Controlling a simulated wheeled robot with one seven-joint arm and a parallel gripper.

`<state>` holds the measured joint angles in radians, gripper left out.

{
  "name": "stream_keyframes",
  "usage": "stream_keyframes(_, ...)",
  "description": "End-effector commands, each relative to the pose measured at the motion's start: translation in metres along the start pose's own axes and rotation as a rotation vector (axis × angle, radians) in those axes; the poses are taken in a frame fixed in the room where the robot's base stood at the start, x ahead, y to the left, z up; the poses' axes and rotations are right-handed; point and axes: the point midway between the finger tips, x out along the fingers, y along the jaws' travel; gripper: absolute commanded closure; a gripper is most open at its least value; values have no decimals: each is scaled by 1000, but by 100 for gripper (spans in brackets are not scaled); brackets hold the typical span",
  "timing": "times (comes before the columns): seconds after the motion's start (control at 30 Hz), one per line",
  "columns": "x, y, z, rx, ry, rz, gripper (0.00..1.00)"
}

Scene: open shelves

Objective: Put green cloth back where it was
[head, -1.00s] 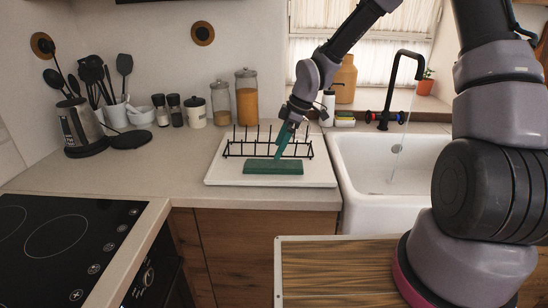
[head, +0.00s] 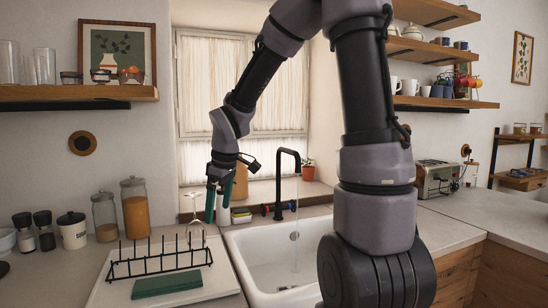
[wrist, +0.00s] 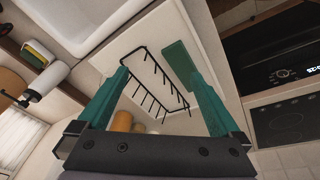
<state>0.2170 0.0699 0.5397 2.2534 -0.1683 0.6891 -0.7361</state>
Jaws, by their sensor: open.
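The green cloth (head: 167,284) lies flat as a folded rectangle on the white drainboard (head: 222,281), along the front of the black wire rack (head: 160,262). In the wrist view the cloth (wrist: 181,64) lies beside the rack, next to the right finger. My gripper (head: 217,206) is raised above the drainboard and rack, near the window side of the sink. Its two green fingers are apart with nothing between them, as the wrist view also shows (wrist: 158,78). The cloth is clear of the fingers.
The white sink (head: 280,262) with a black tap (head: 288,175) and running water is right of the drainboard. Jars (head: 135,208) stand behind left. A clear stemmed glass (head: 194,225) shows behind the rack. Wall shelves (head: 436,101) hang at right; the right-hand counter (head: 447,233) has free room.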

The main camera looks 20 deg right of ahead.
Motion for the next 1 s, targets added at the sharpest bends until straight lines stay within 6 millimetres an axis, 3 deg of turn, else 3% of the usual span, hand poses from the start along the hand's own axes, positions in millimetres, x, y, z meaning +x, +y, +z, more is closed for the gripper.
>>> stream_keyframes(0.03,-24,3,11,93,10,47,0)
stream_keyframes(0.3,-125,-5,76,656,166,158,0)
stream_keyframes(0.5,-175,-26,118,1006,336,112,0)
stream_keyframes(0.7,-194,-40,138,1175,424,45,0)
stream_keyframes(1.0,-195,-41,140,1198,433,35,0)
